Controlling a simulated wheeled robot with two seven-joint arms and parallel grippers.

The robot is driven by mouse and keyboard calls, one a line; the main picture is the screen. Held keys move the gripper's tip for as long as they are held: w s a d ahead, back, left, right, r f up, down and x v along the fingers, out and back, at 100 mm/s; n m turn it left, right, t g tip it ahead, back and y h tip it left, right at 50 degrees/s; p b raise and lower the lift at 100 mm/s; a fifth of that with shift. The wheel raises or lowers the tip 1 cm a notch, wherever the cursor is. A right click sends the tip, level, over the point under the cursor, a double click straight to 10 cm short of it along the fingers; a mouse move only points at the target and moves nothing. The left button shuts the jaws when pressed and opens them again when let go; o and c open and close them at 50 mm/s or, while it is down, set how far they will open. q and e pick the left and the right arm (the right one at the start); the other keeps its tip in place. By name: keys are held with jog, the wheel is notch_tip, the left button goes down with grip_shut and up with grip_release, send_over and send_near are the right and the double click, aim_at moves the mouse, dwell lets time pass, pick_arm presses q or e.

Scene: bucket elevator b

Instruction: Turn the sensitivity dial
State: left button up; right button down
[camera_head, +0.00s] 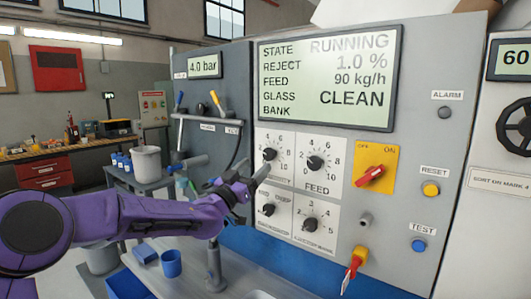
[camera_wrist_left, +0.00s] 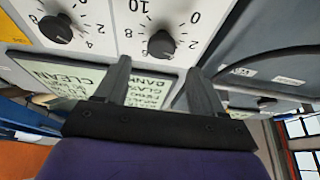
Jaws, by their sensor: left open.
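The white dial plates on the grey panel carry several black knobs. The top-left knob (camera_head: 269,154) has a scale whose label is hidden behind my gripper, so I cannot read whether it says sensitivity. To its right is the FEED knob (camera_head: 315,163). My left gripper (camera_head: 256,180) is open and empty just in front of the top-left plate. In the left wrist view, upside down, the top-left knob (camera_wrist_left: 162,43) shows between and beyond the open fingertips (camera_wrist_left: 158,64), seemingly apart from them. The FEED knob (camera_wrist_left: 55,28) is off to the left there. My right gripper is not in view.
The display (camera_head: 328,78) reads RUNNING above the dials. A red-handled switch (camera_head: 370,176), RESET button (camera_head: 431,189) and TEST button (camera_head: 418,245) are to the right. Two lower knobs sit below.

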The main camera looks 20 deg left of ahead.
aim_at(267, 156)
pick_arm(q)
jog(key=x, duration=0.2)
jog(key=p+x, duration=0.1)
jog(key=x, duration=0.1)
jog(key=f+p+x, duration=0.1)
jog(key=x, duration=0.1)
jog(key=shift+w+r, duration=0.15)
jog(key=shift+w, duration=0.2)
jog(key=shift+s+r, duration=0.15)
jog(key=shift+s, duration=0.05)
jog(key=shift+w, duration=0.1)
jog(key=c, duration=1)
jog(key=shift+c, duration=0.2)
